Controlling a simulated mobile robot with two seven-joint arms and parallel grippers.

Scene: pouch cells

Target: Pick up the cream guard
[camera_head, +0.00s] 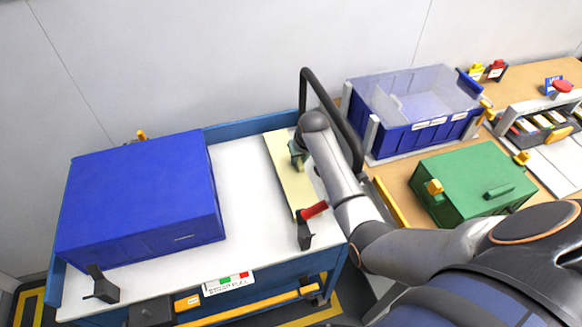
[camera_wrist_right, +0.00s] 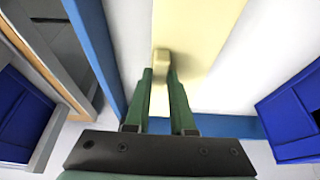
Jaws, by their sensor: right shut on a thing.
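The cream guard (camera_head: 291,190) is a long flat panel at the right end of the white cart top (camera_head: 244,190) in the head view. My right gripper (camera_head: 298,154) reaches down over its far half. In the right wrist view, the green fingers of the gripper (camera_wrist_right: 161,82) are closed on a small cream grip that stands out from the guard (camera_wrist_right: 205,30). I cannot tell whether the guard rests on the cart top or is slightly raised. My forearm hides part of its right side. My left gripper is not in view.
A large blue box (camera_head: 140,200) fills the cart's left side. A clamp with a red handle (camera_head: 314,209) stands at the guard's near end. A black rail (camera_head: 335,115) rises right of the guard. A blue bin (camera_head: 420,130) and green case (camera_head: 472,180) stand farther right.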

